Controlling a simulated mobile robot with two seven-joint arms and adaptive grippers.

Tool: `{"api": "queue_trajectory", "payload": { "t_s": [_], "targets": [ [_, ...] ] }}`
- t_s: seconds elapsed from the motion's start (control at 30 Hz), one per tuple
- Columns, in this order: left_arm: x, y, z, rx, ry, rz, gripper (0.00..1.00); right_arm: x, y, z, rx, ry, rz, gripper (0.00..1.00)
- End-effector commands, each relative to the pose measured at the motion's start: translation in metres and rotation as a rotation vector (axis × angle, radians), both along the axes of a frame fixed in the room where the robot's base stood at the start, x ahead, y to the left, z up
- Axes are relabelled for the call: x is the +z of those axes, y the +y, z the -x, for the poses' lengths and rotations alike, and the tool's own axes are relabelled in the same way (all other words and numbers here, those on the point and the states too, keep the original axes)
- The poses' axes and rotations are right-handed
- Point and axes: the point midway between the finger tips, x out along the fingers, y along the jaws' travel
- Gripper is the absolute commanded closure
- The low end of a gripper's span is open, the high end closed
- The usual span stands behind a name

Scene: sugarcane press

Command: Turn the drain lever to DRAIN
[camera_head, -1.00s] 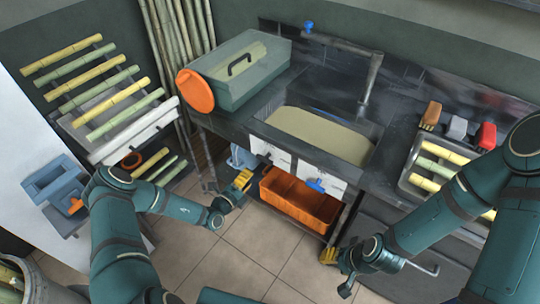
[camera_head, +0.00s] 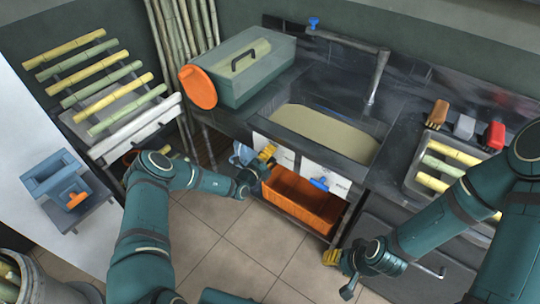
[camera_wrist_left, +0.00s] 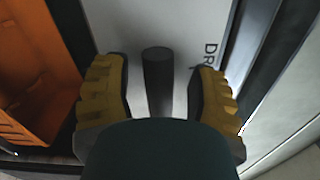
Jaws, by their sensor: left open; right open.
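The drain lever is a dark rod (camera_wrist_left: 158,82) standing out from a white plate (camera_wrist_left: 184,42) in the left wrist view. The letters "DR" show on the plate to the right of the rod; the rest is hidden. My left gripper (camera_wrist_left: 160,98) is open, with one yellow finger on each side of the rod and a gap to both. In the head view my left gripper (camera_head: 266,157) is at the left white panel (camera_head: 285,156) under the sink and hides the lever there. My right gripper (camera_head: 338,272) is open and empty, low in front of the cabinet.
The sink (camera_head: 376,128) holds murky liquid. An orange crate (camera_head: 302,208) stands below it, close to my left gripper. A blue handle (camera_head: 319,184) is on the right white panel. A green box (camera_head: 245,75) stands on the counter. Floor in front is free.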

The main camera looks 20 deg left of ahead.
Motion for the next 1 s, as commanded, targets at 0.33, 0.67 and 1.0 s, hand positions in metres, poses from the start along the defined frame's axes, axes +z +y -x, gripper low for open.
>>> {"api": "queue_trajectory", "payload": {
  "t_s": [0.33, 0.67, 1.0],
  "targets": [
    [0.0000, -0.0001, 0.0003, -0.001, 0.000, 0.000, 1.00, 0.0001, 0.0000, -0.0001, 0.000, 0.000, 0.000, 0.53],
    [0.0001, -0.0005, 0.0006, -0.001, -0.003, -0.009, 1.00, 0.0007, 0.0000, 0.0001, 0.000, 0.000, 0.000, 0.53],
    [0.0008, -0.0010, 0.0008, -0.002, -0.051, -0.144, 1.00, 0.0088, 0.0002, 0.0013, 0.000, 0.004, -0.001, 0.53]
  ]
}}
